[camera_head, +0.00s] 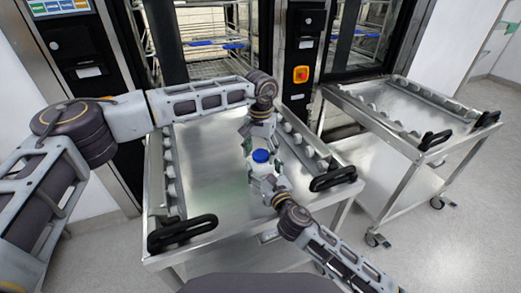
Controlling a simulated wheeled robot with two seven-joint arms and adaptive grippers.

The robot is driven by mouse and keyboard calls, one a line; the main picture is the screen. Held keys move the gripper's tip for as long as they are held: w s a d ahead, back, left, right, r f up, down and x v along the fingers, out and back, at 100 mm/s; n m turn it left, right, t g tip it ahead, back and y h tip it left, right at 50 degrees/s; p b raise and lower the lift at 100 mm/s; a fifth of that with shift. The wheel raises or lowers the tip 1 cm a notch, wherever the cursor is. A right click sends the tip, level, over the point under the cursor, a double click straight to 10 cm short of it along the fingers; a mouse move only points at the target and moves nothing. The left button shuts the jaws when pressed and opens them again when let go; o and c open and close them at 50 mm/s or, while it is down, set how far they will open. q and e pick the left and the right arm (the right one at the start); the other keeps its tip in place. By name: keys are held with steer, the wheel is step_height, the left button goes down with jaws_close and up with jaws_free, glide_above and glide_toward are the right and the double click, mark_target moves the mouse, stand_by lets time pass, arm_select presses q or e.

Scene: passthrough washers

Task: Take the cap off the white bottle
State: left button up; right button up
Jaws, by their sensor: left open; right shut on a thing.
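The white bottle (262,169) with a blue cap (261,156) is in the middle of the head view, above or on the near cart's metal top. The cap sits on the bottle's top. My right gripper (264,181) comes from the lower right and is shut on the bottle's body, partly hiding it. My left gripper (254,145) comes down from the far side. It is open, just behind the cap; whether its fingers touch the cap cannot be told.
The near cart (215,190) has roller rails along both sides and black handles (182,233) at its front. A second cart (395,105) stands at the right. Washer cabinets with glass doors (207,40) stand behind. The cart top left of the bottle is clear.

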arm_select(q)
steer(key=c, duration=1)
steer(key=shift+c, duration=0.4)
